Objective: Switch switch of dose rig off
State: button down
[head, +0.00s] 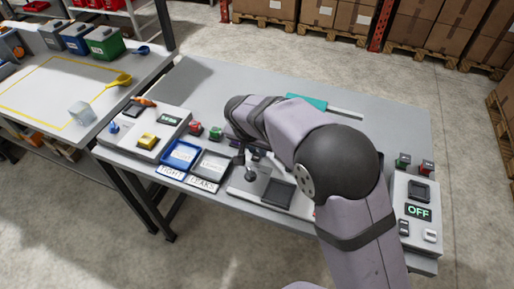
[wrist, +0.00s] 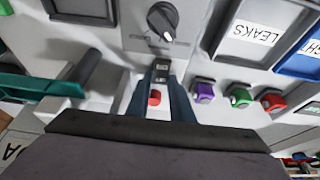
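A pale rig panel (head: 238,192) stands at the middle of the table, with a black dial knob (head: 250,176) that also shows in the wrist view (wrist: 162,20). No readable label names the dose rig. In the wrist view, a small dark switch-like part (wrist: 161,73) and a red part (wrist: 154,98) lie between the fingertips. My gripper (wrist: 161,80) has its two dark fingers apart, one on each side of these parts, below the knob. I cannot tell whether the fingers touch them. In the head view my arm hides much of the panel.
A right panel (head: 418,240) has an OFF display (head: 418,212). A left panel (head: 130,138) carries a yellow part (head: 148,141). A blue tray (head: 180,155) and a grey LEAKS tray (head: 211,166) stand beside the middle panel. Purple (wrist: 203,92), green (wrist: 239,97) and red (wrist: 270,100) parts stand nearby.

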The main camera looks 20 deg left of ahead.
aim_at(255, 160)
jog(key=shift+w+r+p, duration=0.1)
jog(key=shift+r+p, duration=0.15)
jog(key=shift+p, duration=0.65)
jog(key=shift+w+g+p, duration=0.1)
jog(key=shift+g+p, duration=0.4)
jog(key=shift+p, duration=0.05)
jog(key=shift+f, duration=0.15)
jog(key=c, duration=1.6)
grip_release()
jog(key=shift+o, duration=0.2)
jog(key=b+v, duration=0.2)
jog(key=v, duration=0.5)
